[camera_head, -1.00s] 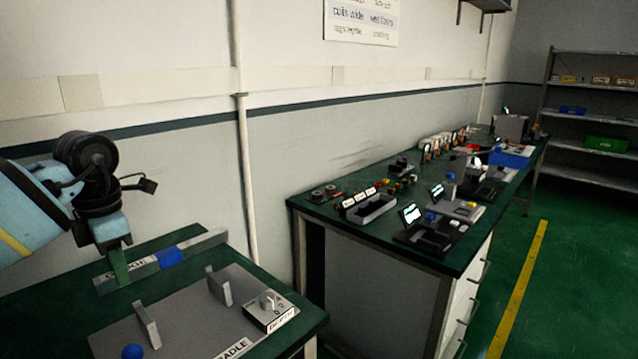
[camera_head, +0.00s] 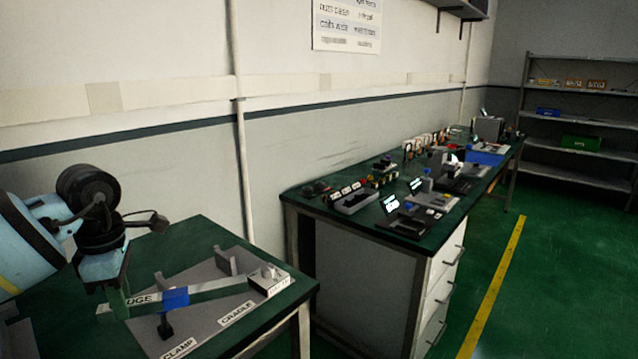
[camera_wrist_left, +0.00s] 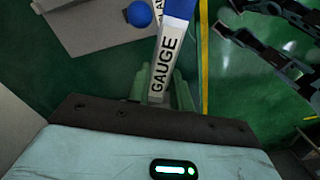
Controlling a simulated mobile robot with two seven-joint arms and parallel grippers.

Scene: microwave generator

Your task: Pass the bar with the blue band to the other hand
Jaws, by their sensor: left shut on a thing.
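The bar with the blue band is a long grey bar (camera_head: 222,289) with a white GAUGE label and a blue band (camera_head: 175,298). My left gripper (camera_head: 116,300) is shut on its labelled end. The bar reaches right across the view of the cradle plate (camera_head: 203,318) and appears raised above it. In the left wrist view the green fingers (camera_wrist_left: 161,88) close around the bar (camera_wrist_left: 163,55) beside the GAUGE label, and the blue band (camera_wrist_left: 179,8) is at the top edge. No right gripper shows in the head view.
The cradle has grey uprights, a block with a knob (camera_head: 268,281) and a black clamp post (camera_head: 165,327). A blue ball (camera_wrist_left: 139,13) shows in the wrist view. A second bench (camera_head: 330,212) with several devices stands right, with a floor gap between. Dark mechanical parts (camera_wrist_left: 275,38) are unidentified.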

